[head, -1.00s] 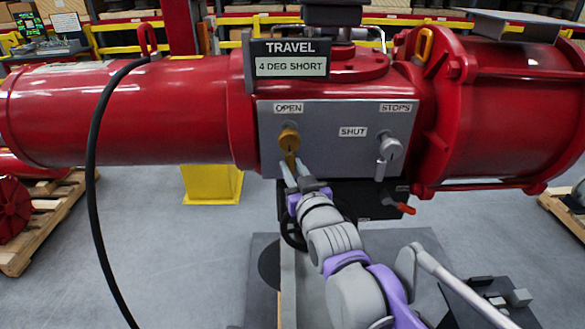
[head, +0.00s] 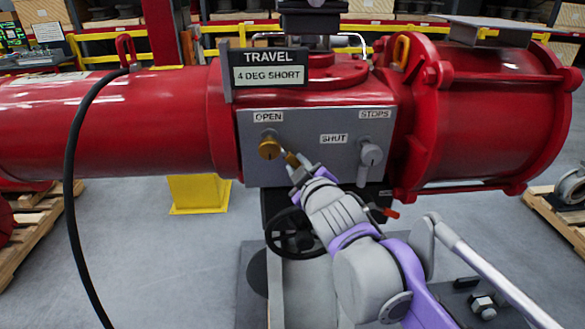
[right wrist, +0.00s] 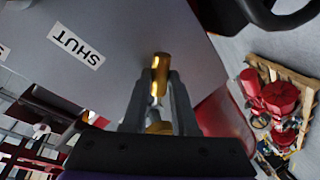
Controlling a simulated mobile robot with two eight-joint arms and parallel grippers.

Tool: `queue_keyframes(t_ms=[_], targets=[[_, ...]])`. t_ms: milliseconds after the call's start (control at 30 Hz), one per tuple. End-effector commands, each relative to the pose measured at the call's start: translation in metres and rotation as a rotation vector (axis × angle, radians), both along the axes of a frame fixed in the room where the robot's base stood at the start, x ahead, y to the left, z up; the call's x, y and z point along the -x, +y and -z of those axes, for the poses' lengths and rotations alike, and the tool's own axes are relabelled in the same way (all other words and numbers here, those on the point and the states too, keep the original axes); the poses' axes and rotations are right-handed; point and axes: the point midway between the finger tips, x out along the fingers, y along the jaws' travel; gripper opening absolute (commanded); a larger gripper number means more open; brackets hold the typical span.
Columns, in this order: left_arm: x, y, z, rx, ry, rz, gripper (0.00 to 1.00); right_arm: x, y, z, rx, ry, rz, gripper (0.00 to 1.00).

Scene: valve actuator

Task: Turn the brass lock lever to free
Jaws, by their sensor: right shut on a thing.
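My right gripper (head: 294,165) is shut on the lever's arm. In the right wrist view, the brass arm (right wrist: 161,65) shows between the two fingertips (right wrist: 160,85), with brass also low between the fingers. My left gripper is not in view.
A grey lever (head: 371,157) under STOPS hangs down at the right of the panel. A sign (head: 268,68) above reads TRAVEL, 4 DEG SHORT. A black handwheel (head: 290,232) and red-tipped handle (head: 388,212) lie below. A black hose (head: 70,190) hangs at left.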

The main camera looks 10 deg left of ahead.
Motion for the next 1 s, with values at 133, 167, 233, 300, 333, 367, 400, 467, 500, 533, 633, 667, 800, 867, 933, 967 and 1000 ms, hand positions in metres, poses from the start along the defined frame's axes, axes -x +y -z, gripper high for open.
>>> queue_keyframes(t_ms=[133,167,233,300,333,367,400,467,500,533,633,667,800,867,933,967,1000], targets=[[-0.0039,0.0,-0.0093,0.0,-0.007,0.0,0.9,-0.0014,-0.0035,-0.0067,0.063,-0.02,0.001,0.0],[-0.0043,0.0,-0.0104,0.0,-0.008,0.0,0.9,-0.0015,-0.0039,-0.0072,0.072,-0.023,0.001,0.0],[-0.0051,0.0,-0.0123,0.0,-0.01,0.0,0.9,-0.0018,-0.0048,-0.0079,0.091,-0.026,0.001,0.0],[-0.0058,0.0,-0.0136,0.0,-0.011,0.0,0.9,-0.0019,-0.0054,-0.0083,0.105,-0.03,0.001,0.0],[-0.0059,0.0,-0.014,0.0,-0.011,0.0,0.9,-0.0019,-0.0056,-0.0084,0.109,-0.031,0.001,0.0],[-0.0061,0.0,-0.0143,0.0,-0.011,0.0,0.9,-0.0019,-0.0058,-0.0085,0.113,-0.033,0.001,0.0],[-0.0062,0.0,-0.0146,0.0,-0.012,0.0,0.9,-0.002,-0.0059,-0.0085,0.117,-0.034,0.001,0.0],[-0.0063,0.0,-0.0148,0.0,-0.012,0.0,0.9,-0.0019,-0.006,-0.0085,0.119,-0.035,0.001,0.0],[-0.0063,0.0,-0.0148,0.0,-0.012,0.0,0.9,-0.0019,-0.006,-0.0085,0.12,-0.035,0.001,0.0],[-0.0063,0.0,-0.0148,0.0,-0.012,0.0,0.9,-0.0019,-0.0061,-0.0084,0.121,-0.035,0.001,0.0],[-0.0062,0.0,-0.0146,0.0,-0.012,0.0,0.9,-0.0019,-0.006,-0.0083,0.121,-0.035,0.001,0.0],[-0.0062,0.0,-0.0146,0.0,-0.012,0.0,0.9,-0.0019,-0.006,-0.0083,0.121,-0.035,0.001,0.0],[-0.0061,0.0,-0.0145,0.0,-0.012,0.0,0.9,-0.0019,-0.0058,-0.0082,0.121,-0.036,0.0,0.0],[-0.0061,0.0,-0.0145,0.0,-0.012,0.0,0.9,-0.0019,-0.0058,-0.0082,0.12,-0.036,0.001,0.34],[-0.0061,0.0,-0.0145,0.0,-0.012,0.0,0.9,-0.0019,-0.0058,-0.0081,0.12,-0.035,0.0,0.46],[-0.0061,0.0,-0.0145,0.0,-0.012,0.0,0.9,-0.0019,-0.0058,-0.0081,0.12,-0.035,0.0,0.52],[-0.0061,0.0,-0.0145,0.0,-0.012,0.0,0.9,-0.0018,-0.0058,-0.008,0.12,-0.035,0.0,0.56]])
